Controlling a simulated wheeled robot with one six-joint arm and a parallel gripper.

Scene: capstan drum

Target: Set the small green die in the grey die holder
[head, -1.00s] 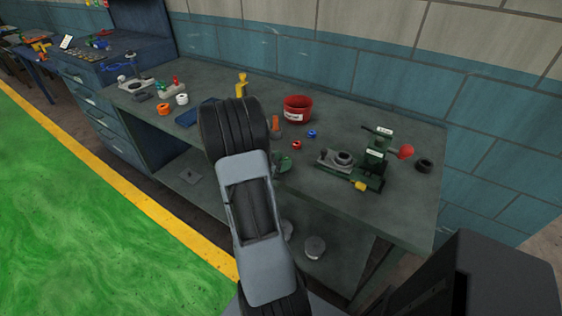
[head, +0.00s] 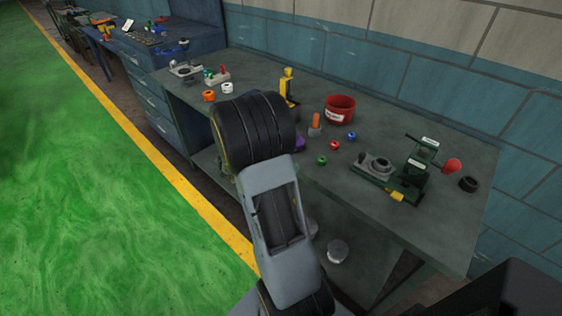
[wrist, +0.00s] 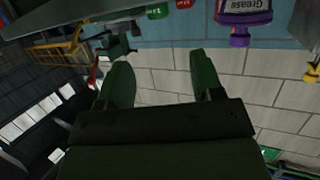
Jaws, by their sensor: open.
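The small green die (head: 321,160) lies on the grey-green bench top near its front edge, just right of my arm.
A red tub (head: 340,108), a small red die (head: 334,145) and a small blue die (head: 351,136) are near the green die. An orange-topped piece (head: 315,124) and a yellow figure-like tool (head: 288,88) stand behind. A black ring (head: 468,184) lies far right.

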